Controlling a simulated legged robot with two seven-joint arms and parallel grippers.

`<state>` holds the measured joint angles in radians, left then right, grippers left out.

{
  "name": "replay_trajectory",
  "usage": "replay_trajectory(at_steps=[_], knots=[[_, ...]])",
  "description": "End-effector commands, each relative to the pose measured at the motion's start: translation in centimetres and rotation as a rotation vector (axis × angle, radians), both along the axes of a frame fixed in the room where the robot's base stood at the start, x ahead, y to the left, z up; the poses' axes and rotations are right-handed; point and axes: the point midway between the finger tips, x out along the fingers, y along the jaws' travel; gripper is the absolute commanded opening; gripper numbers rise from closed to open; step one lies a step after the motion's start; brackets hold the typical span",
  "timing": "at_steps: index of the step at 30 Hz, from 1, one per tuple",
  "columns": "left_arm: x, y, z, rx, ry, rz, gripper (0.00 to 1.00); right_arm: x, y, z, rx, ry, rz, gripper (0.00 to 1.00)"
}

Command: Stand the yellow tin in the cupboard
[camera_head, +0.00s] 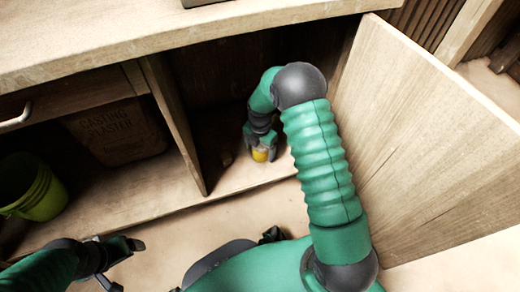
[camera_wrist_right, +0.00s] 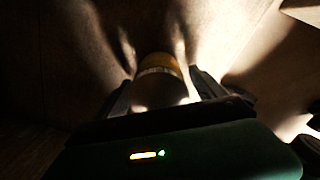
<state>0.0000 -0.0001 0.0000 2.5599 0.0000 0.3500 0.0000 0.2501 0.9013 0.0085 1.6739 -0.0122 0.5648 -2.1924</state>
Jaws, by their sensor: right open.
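The yellow tin (camera_head: 260,155) stands on the floor of the open cupboard (camera_head: 225,182), near its front edge. My right gripper (camera_head: 262,146) reaches into the cupboard and is open, with its fingers on either side of the tin. The tin's yellow side (camera_wrist_right: 158,64) also shows in the right wrist view, between the spread fingers (camera_wrist_right: 163,84); whether they touch it is unclear in the dark. My left gripper (camera_head: 122,264) is open and empty at the lower left, outside the cupboard.
The cupboard door (camera_head: 430,140) stands open on the right, beside my right arm. A divider (camera_head: 175,120) bounds the compartment on the left. Beyond it are a casting plaster bag (camera_head: 118,132) and a green bucket (camera_head: 40,192).

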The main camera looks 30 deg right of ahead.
Motion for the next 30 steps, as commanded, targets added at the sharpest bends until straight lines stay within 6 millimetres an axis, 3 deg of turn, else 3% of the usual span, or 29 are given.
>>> replay_trajectory(at_steps=[5,16,26,30], knots=[[0.0,0.0,0.1,0.0,0.0,0.0,0.83,0.0,0.0,0.4,-0.001,-0.001,0.001,0.8],[0.0,0.0,5.5,0.0,0.0,0.0,0.83,0.0,0.0,7.5,0.0,-0.001,0.001,0.8],[0.0,0.0,5.4,0.0,0.0,0.0,0.83,0.0,0.0,7.7,0.0,0.001,0.0,0.8],[0.0,0.0,6.0,0.0,0.0,0.0,0.83,-0.3,0.6,9.3,-0.003,-0.01,-0.069,0.8]])
